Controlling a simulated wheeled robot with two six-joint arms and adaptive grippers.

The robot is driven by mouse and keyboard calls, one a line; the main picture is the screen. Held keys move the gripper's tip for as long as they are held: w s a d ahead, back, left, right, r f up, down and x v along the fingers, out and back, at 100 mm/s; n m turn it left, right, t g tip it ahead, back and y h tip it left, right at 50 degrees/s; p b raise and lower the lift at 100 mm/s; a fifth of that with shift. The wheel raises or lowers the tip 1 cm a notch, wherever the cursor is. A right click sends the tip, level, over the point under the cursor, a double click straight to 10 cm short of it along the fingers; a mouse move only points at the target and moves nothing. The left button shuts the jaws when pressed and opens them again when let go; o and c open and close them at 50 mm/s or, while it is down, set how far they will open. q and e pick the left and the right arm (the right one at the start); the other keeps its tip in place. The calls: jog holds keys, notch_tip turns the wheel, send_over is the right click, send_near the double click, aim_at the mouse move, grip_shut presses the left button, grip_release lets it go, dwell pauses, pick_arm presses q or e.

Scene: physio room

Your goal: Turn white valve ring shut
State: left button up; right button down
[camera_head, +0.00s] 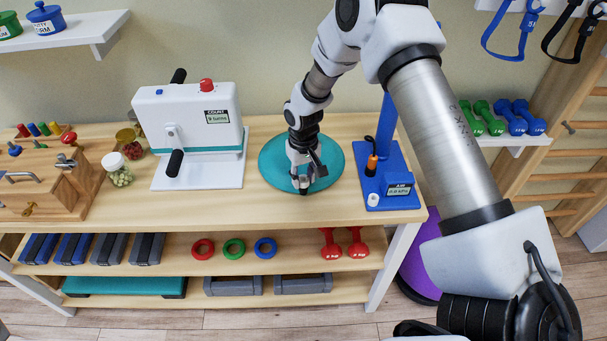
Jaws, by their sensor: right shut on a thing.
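A round teal air cushion (274,164) lies flat on the wooden table. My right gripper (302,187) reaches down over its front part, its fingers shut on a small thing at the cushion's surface. A bit of white shows between the fingers; this looks like the white valve ring, mostly hidden by them, and how far it is turned cannot be seen. A blue pump stand (398,168) stands right of the cushion, with a display reading about 0.0 kPa and a small white round part (373,200) on its base. My left gripper is not in view.
A white counter machine (188,120) with black handles stands left of the cushion. Jars (117,170) and a wooden peg box (45,185) are farther left. Coloured rings (234,248) and red dumbbells (343,244) lie on the shelf below. The table in front of the cushion is clear.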

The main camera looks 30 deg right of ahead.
jog(key=m+p, duration=0.4)
jog(key=m, duration=0.2)
jog(key=shift+s+m, duration=0.15)
jog(key=shift+m, duration=0.25)
jog(key=m+p, duration=0.2)
jog(key=m, duration=0.2)
jog(key=shift+p, duration=0.35)
jog(key=shift+f+m+p, duration=0.15)
jog(key=shift+m+p, duration=0.5)
jog(key=shift+m, duration=0.75)
jog(key=c, duration=0.9)
grip_release()
jog(key=shift+c, duration=0.2)
jog(key=shift+o, duration=0.9)
